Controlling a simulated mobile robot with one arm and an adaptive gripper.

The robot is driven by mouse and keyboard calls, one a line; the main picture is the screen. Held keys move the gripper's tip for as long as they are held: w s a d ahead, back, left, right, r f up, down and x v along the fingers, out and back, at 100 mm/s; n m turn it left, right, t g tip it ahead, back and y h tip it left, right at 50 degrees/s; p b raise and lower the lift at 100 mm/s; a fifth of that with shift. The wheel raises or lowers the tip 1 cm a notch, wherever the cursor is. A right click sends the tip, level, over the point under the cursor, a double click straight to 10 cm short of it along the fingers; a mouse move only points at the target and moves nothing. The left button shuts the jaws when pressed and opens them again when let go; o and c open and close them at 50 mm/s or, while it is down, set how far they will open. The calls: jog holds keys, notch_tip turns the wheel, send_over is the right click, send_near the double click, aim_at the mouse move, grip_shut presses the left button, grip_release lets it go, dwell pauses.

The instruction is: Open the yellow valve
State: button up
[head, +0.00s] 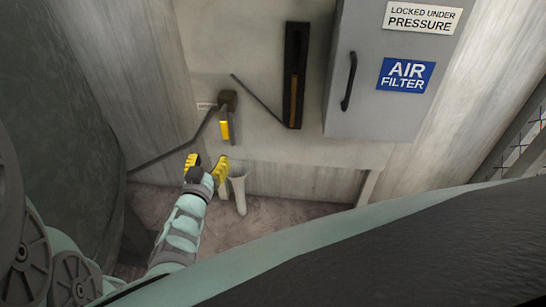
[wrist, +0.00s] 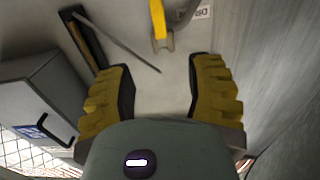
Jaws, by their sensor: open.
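The yellow valve handle (head: 225,130) hangs down from a dark fitting on the wall, left of centre in the head view. In the wrist view the valve handle (wrist: 158,24) shows at the top middle, ahead of the space between my fingers. My gripper (head: 207,164) has yellow fingers and is open and empty, a little below the handle in the head view. In the wrist view my gripper (wrist: 161,76) has its two fingers wide apart, with bare wall between them. The handle appears apart from both fingers.
A grey air filter cabinet (head: 375,110) stands to the right on the wall. A black vertical gauge (head: 295,75) is between it and the valve. A dark pipe (head: 170,153) runs down left from the valve. A pale tapered post (head: 239,194) stands beside my gripper.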

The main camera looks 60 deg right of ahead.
aim_at(224, 127)
jog(key=b+x, duration=0.9)
jog(key=x, duration=0.4)
jog(key=shift+w+d+f, duration=0.15)
jog(key=shift+d, duration=0.15)
jog(key=shift+w+d+b, duration=0.3)
jog(key=shift+d+b, duration=0.3)
jog(key=shift+b, duration=0.1)
jog(key=shift+o, duration=0.3)
jog(key=shift+r, duration=0.2)
jog(key=c, duration=0.9)
jog(key=shift+a, duration=0.1)
grip_shut()
jog(key=shift+f, duration=0.1)
